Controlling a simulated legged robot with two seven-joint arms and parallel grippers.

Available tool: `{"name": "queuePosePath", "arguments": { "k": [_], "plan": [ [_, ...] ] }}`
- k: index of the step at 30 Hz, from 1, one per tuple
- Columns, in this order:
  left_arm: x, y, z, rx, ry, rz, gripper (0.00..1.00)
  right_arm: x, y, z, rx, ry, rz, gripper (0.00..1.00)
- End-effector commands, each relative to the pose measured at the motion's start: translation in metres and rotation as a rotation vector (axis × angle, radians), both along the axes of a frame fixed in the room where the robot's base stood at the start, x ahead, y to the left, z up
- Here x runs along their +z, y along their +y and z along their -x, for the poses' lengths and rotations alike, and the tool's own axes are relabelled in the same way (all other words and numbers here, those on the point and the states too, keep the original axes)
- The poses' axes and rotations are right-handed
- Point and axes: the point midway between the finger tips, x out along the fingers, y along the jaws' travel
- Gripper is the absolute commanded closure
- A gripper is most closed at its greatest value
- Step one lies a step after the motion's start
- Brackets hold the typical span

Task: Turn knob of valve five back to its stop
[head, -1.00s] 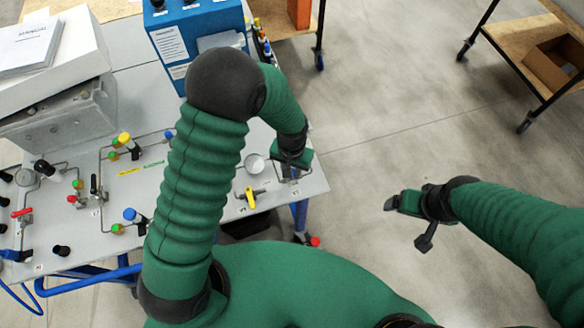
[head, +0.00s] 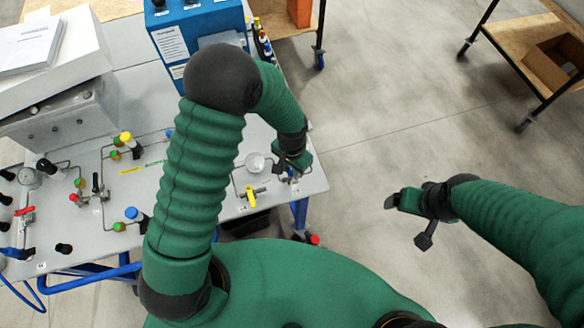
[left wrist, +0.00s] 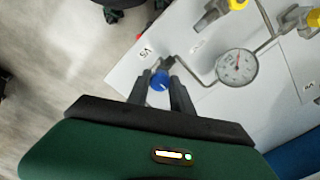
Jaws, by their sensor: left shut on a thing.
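The knob of valve five (left wrist: 159,81) is blue and round, beside the printed V5 label (left wrist: 146,52) in the left wrist view. My left gripper (left wrist: 160,76) is shut on this knob, one dark finger on each side of it. In the head view my left gripper (head: 287,174) is at the right end of the panel table, where the hand largely hides the knob.
A round gauge (left wrist: 237,67) and pipes stand close to the knob. A yellow-handled valve (head: 251,197) is to its left in the head view. The panel table (head: 150,190) carries several other valves, and a blue box (head: 196,30) stands at the back. Open floor lies right of the table.

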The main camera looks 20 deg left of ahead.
Motion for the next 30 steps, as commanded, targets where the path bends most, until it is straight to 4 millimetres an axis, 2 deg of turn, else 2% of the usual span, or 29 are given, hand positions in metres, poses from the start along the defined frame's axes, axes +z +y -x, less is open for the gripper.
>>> {"name": "queuePosePath", "arguments": {
  "k": [2,3,8,17,20,23,30],
  "plan": [
    [0.001,0.0,-0.002,-0.001,-0.005,0.001,1.0,0.0,0.0,0.0,0.0,0.0,0.0,0.12],
    [0.001,0.0,-0.002,-0.001,-0.005,0.001,0.72,0.0,0.0,0.0,0.0,0.0,0.0,0.12],
    [0.001,0.0,-0.001,-0.001,-0.004,0.001,0.51,0.0,0.0,0.0,0.0,0.0,0.0,0.12],
    [0.001,0.0,-0.001,0.0,-0.002,0.0,0.51,0.0,0.0,0.0,0.0,0.0,0.0,0.12],
    [0.01,0.0,-0.002,0.001,-0.005,0.001,0.51,-0.001,0.0,0.0,0.0,0.0,0.0,0.12],
    [0.03,0.0,-0.002,0.001,-0.008,0.001,0.51,-0.002,0.0,0.0,0.0,0.0,0.0,0.12],
    [0.101,0.0,-0.003,0.0,-0.009,0.001,0.51,-0.004,0.0,0.0,0.0,0.0,0.0,0.12]
  ]
}}
